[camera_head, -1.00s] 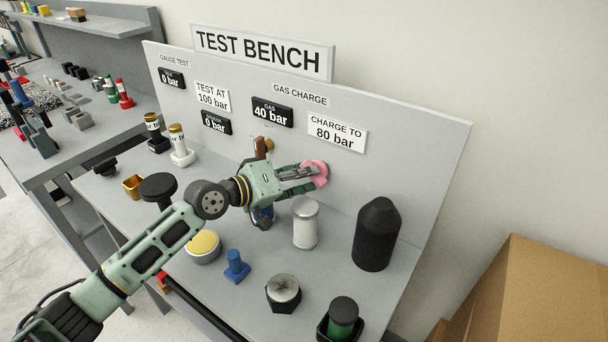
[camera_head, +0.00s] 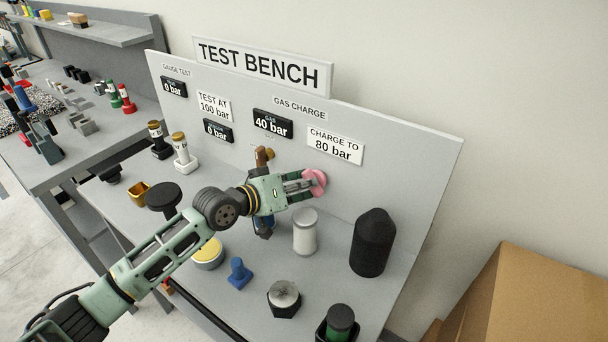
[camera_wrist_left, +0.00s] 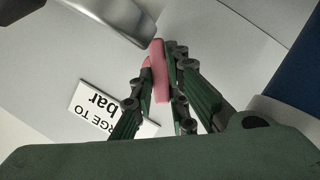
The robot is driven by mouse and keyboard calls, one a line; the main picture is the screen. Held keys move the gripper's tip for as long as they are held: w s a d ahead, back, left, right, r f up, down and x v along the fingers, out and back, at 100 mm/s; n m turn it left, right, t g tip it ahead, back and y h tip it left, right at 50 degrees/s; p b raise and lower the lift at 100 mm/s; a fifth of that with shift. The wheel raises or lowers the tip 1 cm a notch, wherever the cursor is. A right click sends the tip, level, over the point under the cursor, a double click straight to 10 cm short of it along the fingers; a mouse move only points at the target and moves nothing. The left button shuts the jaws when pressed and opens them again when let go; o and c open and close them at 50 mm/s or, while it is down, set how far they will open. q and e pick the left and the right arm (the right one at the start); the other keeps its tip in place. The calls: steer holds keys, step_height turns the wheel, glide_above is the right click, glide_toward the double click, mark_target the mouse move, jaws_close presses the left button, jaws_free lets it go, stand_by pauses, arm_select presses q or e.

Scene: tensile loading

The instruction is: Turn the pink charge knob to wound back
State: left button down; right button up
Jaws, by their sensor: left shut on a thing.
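The pink charge knob (camera_head: 319,183) is on the upright grey panel, below the "CHARGE TO 80 bar" sign (camera_head: 335,145). My left gripper (camera_head: 306,184) comes in from the left, with its fingers shut on the knob. In the left wrist view the pink knob (camera_wrist_left: 159,72) stands between the dark fingers (camera_wrist_left: 155,100), which hide part of it. The gas display (camera_head: 272,123) reads 40 bar. My right gripper is not in view.
A white-grey cylinder (camera_head: 305,232) stands just below the gripper, and a black pointed cylinder (camera_head: 373,243) stands to its right. A blue piece (camera_head: 238,273) and a yellow-topped disc (camera_head: 207,252) are nearer the front. A cardboard box (camera_head: 545,300) is at the right.

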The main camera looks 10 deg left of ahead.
arm_select(q)
steer(key=m+y+p, duration=0.1)
steer(key=p, duration=0.1)
steer(key=m+y+p, duration=0.1)
steer(key=m+p, duration=0.1)
steer(key=m+y+p, duration=0.1)
steer(key=m+p, duration=0.1)
steer(key=shift+s+d+r+t+p, duration=0.15)
steer(key=shift+d+t+p, duration=0.25)
stand_by(0.4)
steer(key=c, duration=1.7)
jaws_free()
